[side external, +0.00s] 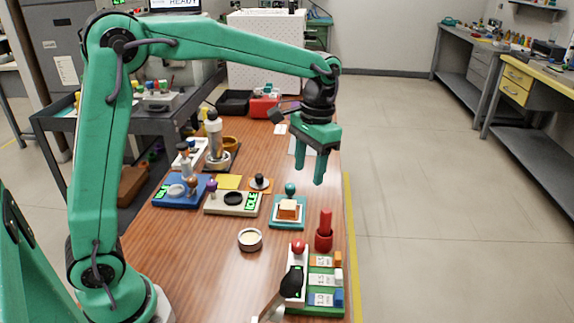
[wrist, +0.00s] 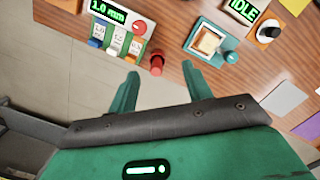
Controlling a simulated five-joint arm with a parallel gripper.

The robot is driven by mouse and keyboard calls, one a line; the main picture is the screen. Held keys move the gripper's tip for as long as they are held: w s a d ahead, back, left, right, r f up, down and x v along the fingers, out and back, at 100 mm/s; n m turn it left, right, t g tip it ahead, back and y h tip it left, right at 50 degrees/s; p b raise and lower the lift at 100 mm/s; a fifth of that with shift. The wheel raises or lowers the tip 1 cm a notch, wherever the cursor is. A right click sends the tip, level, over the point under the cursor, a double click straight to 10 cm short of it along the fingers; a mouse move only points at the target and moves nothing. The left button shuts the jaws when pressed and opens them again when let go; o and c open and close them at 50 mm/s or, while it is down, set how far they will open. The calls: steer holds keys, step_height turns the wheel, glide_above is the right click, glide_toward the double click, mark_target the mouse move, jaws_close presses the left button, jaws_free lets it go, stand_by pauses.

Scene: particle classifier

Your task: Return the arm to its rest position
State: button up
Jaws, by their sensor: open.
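My gripper (side external: 311,175) is green and hangs fingers down over the right edge of the wooden table, high above the top. Its two fingers are apart with nothing between them. In the wrist view the open fingers (wrist: 160,75) point toward the table, with the red peg stand showing beyond the gap. My arm reaches across the table from the left, its elbow raised. The particle classifier panel (wrist: 115,22) reads 1.0 mm and has several coloured, labelled slots. It also shows at the front right in the side view (side external: 322,286).
A red peg stand (side external: 324,238), a teal station with an orange-white block (side external: 288,210), and a round dish (side external: 250,240) stand on the table (side external: 190,260). A blue tray (side external: 180,200) is left. Floor right of the table is clear.

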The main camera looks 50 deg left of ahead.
steer(key=s+a+r+t, duration=0.1)
steer(key=s+a+t, duration=0.1)
steer(key=s, duration=0.8)
steer(key=s+a+r+n+t, duration=0.1)
steer(key=s+t, duration=0.3)
steer(key=s, duration=0.6)
steer(key=shift+a+r+t, duration=0.4)
steer(key=shift+a, duration=0.5)
